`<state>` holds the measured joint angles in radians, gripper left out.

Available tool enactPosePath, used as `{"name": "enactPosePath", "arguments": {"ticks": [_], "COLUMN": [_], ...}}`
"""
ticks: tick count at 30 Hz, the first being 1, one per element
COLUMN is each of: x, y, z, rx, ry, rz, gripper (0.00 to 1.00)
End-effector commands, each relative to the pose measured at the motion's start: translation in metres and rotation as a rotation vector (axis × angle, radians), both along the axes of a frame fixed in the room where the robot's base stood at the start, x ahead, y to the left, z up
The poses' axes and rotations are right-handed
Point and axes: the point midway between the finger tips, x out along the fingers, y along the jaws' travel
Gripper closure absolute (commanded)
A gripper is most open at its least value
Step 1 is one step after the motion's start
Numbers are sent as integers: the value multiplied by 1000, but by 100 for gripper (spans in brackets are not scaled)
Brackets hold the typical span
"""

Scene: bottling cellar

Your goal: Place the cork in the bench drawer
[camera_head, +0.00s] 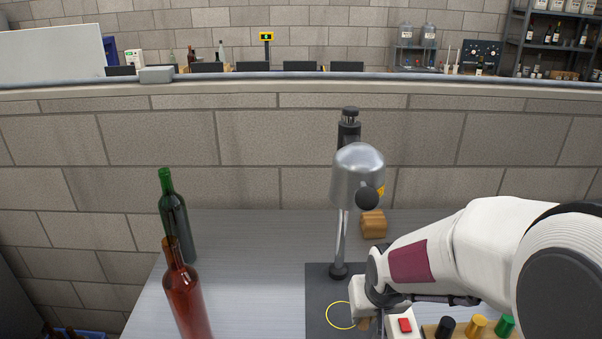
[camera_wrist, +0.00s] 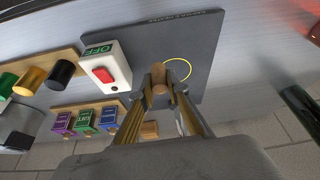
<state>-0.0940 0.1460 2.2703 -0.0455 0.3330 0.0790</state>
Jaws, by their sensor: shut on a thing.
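The cork (camera_wrist: 159,76) is a small brown cylinder held between the fingertips of my gripper (camera_wrist: 160,84) in the wrist view. In the head view my gripper (camera_head: 366,312) is low over the front of the bench, beside a yellow ring on a dark mat, and a small brown bit of the cork (camera_head: 364,324) shows under it. In the wrist view the cork is next to the yellow ring (camera_wrist: 177,70); I cannot tell its exact height above the mat. I see no bench drawer in either view.
A steel corking device (camera_head: 357,180) on a post stands behind my gripper. A red bottle (camera_head: 187,295) and a green bottle (camera_head: 174,220) stand at left. A switch box (camera_wrist: 104,70) with a red button and coloured stoppers (camera_wrist: 32,79) are close by. The bench between bottles and mat is clear.

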Motion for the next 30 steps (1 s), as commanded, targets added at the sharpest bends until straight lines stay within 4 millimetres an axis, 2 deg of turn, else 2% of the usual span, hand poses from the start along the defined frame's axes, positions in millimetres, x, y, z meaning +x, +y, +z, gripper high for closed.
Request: {"name": "enactPosePath", "arguments": {"ticks": [6,12,30], "x": [-1,-1,-1], "y": [-22,-37,-38], "z": [13,22,22], "rx": [1,0,0], "ry": [-2,-1,0], "rz": [-22,-51,-55], "gripper": [92,92,92]}}
